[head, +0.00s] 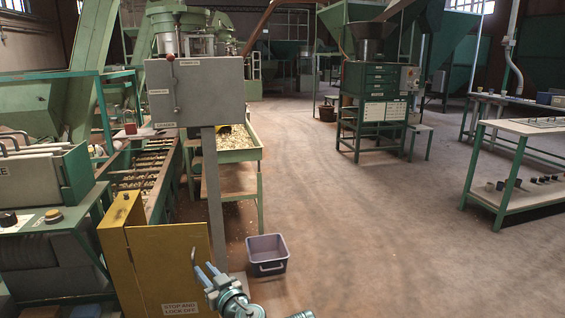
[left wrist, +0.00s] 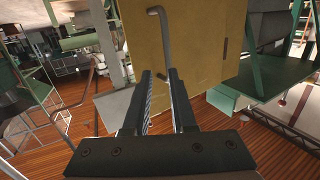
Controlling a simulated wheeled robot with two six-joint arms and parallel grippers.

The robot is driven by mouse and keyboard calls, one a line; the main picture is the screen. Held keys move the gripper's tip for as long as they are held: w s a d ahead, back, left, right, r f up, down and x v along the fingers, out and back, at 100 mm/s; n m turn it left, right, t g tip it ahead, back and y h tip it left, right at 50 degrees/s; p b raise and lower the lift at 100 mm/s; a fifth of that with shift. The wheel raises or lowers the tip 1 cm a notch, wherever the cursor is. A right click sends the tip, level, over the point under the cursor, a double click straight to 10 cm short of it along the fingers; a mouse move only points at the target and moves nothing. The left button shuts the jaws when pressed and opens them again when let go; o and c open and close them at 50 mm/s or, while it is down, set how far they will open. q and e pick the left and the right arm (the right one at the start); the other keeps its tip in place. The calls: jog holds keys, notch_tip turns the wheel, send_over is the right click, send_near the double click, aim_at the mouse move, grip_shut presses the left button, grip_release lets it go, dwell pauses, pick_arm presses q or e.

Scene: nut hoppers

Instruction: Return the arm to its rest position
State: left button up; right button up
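My left gripper (head: 205,269) is at the bottom of the head view, beside the front of the yellow cabinet (head: 165,262). Its two fingers are apart with nothing between them. In the left wrist view the fingers of my left gripper (left wrist: 160,74) are also parted. Just beyond their tips is a bent grey metal handle (left wrist: 163,30) in front of the yellow cabinet's panel (left wrist: 197,50). The handle looks free of the fingers. My right gripper does not show.
A grey-purple tub (head: 267,256) stands on the floor right of my left gripper. A grey control box (head: 195,91) on a post rises behind the yellow cabinet. A white-topped bench (head: 540,127) stands at the right. The floor between is wide and clear.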

pick_arm(q)
jog(key=s+d+f+m+g+h+p, duration=0.1)
jog(key=s+f+m+g+h, duration=0.1)
jog(key=s+f+g, duration=0.3)
jog(key=s+d+f+m+g+h+p, duration=0.1)
jog(key=s+d+f+m+g, duration=0.15)
jog(key=f, duration=0.45)
jog(key=s+d+f+m+g+h+p, duration=0.2)
jog(key=s+d+f+m+g+h, duration=0.2)
jog(key=s+d+m+g+h, duration=0.45)
notch_tip(320, 180, up, 36)
jog(key=s+d+n+t+y+p, duration=0.2)
jog(key=p, duration=3.4)
jog(key=shift+s+r+p, duration=0.25)
jog(key=shift+p, duration=0.15)
jog(key=shift+a, duration=0.1)
